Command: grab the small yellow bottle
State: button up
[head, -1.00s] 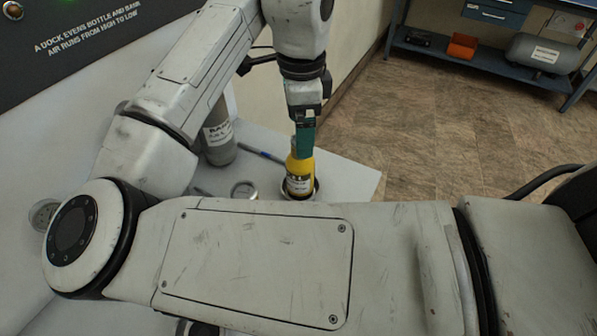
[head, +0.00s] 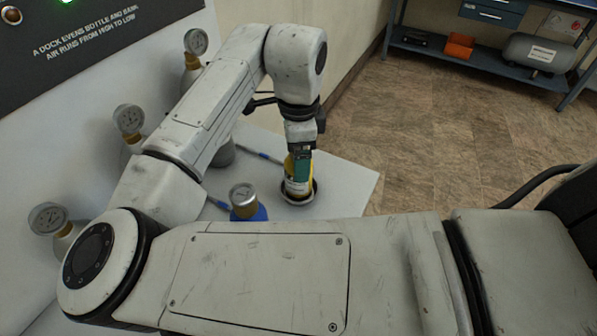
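The small yellow bottle (head: 289,167) stands in a dark-rimmed round socket (head: 297,199) on the white bench top, with a pale label low on its side. My gripper (head: 301,168) points down at it from above. A teal finger overlaps the bottle's upper right part and hides much of it. The other finger is not clearly visible, so I cannot tell whether the fingers are closed on the bottle.
A blue bottle with a gauge (head: 244,199) stands left of the socket. More gauges (head: 129,119) line the panel, and a grey bottle (head: 224,155) is partly hidden behind my arm. The bench (head: 345,186) is bare right of the socket.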

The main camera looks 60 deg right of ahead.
grip_shut()
dwell(0.6)
